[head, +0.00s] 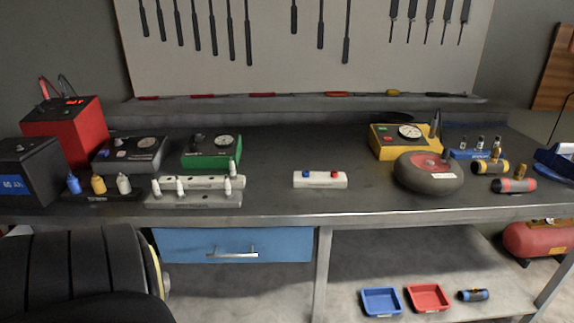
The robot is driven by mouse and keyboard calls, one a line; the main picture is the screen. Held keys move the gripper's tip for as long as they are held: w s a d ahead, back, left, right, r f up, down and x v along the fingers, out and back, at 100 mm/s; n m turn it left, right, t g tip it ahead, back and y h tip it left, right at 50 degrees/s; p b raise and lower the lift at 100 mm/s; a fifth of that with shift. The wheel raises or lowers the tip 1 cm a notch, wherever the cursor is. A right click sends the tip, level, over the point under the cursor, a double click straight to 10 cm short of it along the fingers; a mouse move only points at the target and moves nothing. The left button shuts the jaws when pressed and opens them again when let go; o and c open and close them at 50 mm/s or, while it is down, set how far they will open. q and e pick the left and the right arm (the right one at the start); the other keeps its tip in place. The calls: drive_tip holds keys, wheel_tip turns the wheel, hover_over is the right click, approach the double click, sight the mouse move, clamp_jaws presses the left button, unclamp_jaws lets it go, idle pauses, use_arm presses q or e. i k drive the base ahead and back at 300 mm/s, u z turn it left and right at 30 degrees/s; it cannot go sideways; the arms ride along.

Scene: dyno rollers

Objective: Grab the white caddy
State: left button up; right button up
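A small white block-like holder (307,180) lies on the grey workbench near the middle of its front part. One blue and one red knob-like piece stand on its top. A longer white rack (209,182) with holes and small white bottles in or beside it lies further left, behind a grey rack (192,200). I cannot tell for sure which white one is the caddy. Neither of my grippers is in the head view.
Near the white holder the workbench (300,150) is clear. Right of it are a dark round tyre-like object (415,180) and a yellow gauge box (385,143). A green gauge box (200,155) stands left. A large black grooved object (70,270) fills the lower left.

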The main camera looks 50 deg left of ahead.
sight(317, 179)
drive_tip(key=u, duration=1)
drive_tip(key=i, duration=1)
drive_tip(key=u, duration=0.8)
